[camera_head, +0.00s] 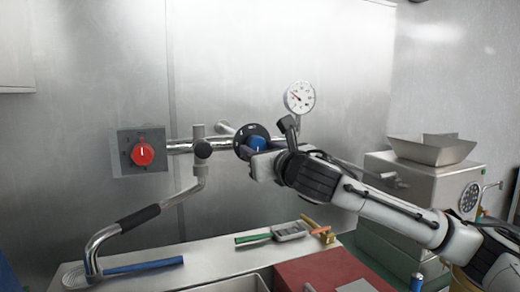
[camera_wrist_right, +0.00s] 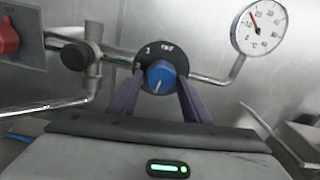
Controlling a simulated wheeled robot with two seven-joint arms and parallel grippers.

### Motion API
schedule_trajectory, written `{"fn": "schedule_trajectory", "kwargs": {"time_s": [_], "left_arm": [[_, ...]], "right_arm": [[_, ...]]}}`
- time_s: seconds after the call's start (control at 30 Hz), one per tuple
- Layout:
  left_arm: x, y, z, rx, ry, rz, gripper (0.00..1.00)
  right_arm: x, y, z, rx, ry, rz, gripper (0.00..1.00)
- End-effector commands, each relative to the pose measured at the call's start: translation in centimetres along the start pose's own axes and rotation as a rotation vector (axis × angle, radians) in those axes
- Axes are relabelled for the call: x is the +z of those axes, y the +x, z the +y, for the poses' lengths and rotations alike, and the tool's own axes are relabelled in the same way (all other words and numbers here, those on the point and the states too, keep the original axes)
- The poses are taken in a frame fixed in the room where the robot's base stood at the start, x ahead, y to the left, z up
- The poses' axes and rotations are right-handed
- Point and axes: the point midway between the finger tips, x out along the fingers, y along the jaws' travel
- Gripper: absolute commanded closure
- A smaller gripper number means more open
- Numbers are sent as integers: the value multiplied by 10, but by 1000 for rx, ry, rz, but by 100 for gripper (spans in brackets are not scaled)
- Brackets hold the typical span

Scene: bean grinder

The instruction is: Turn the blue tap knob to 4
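The blue tap knob (camera_head: 257,144) sits on a round black dial plate on the wall pipe. In the right wrist view the knob (camera_wrist_right: 161,76) faces me, and a pale pointer line on it points roughly downward. The dial plate (camera_wrist_right: 168,49) shows "OFF" at its top and a number to the left; the other marks are hidden or too small to read. My right gripper (camera_wrist_right: 160,80) has one dark finger on each side of the knob, very close to it. I cannot tell whether the fingers press on it. My left gripper is not in view.
A red knob (camera_head: 143,153) on a grey wall box is at the left. A bent faucet spout (camera_head: 104,236) hangs at lower left.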

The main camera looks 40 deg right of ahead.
Motion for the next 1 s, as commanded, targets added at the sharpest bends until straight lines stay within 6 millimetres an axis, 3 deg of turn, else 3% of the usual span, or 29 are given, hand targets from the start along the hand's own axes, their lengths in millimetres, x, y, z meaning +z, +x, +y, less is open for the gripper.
{"fn": "schedule_trajectory", "kwargs": {"time_s": [0.43,0.8,1.0], "left_arm": [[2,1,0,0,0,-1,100],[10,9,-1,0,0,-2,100],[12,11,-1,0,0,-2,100]], "right_arm": [[1,-6,-1,-1,0,-4,45],[0,-73,-1,-1,-1,-5,45],[0,-98,0,-1,0,-3,45]]}}
